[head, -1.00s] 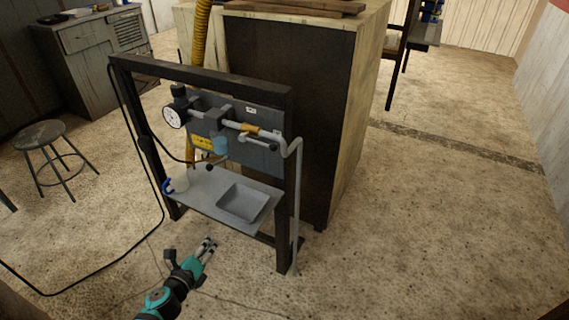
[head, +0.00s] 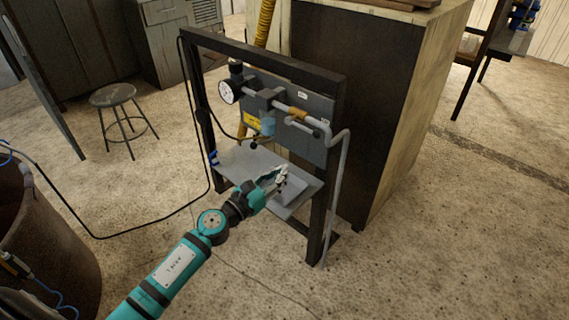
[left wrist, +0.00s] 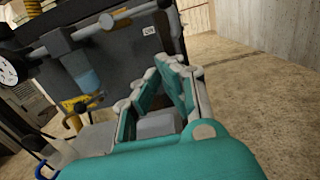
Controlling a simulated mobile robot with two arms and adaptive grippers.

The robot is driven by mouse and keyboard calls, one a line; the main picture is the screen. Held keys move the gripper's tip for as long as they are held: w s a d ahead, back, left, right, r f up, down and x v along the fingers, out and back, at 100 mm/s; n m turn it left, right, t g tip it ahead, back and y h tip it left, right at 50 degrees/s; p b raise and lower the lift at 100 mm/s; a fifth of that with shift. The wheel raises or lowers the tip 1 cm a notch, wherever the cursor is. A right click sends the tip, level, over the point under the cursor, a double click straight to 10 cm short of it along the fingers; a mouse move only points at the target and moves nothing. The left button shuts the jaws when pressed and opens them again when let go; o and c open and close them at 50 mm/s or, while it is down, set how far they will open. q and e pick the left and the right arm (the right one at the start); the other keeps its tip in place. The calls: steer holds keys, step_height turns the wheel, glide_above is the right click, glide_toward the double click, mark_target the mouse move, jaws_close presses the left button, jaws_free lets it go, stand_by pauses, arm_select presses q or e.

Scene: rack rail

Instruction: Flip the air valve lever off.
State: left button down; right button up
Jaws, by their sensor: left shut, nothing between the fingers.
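The air valve (head: 297,114) is a brass body on the grey pipe across the rack's panel. Its lever (head: 304,123) is a short grey bar with a dark end, lying roughly along the pipe. In the left wrist view the brass valve body (left wrist: 122,14) shows near the top edge. My left gripper (head: 282,176) is shut and empty, in front of the rack, over the shelf's tray and below the lever, apart from it. Its fingers also show in the left wrist view (left wrist: 150,85). My right gripper is not in view.
A gauge (head: 229,91), a blue filter bowl (head: 267,126) and the dark rack frame (head: 262,52) surround the valve. The shelf (head: 243,160) holds a grey tray (head: 290,192). A bent pipe (head: 338,175) runs down the right side. A rusty drum (head: 45,235) stands at left.

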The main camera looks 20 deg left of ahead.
mark_target(303, 128)
arm_select(q)
steer(key=w+d+r+p, duration=0.3)
steer(key=w+r, duration=0.1)
steer(key=w, duration=0.4)
steer(key=shift+w+r+p, duration=0.15)
steer(key=shift+w+p, duration=0.1)
steer(key=shift+p, duration=0.1)
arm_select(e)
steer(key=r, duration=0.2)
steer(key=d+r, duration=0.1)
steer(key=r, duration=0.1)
arm_select(q)
steer(key=shift+a+r, duration=0.1)
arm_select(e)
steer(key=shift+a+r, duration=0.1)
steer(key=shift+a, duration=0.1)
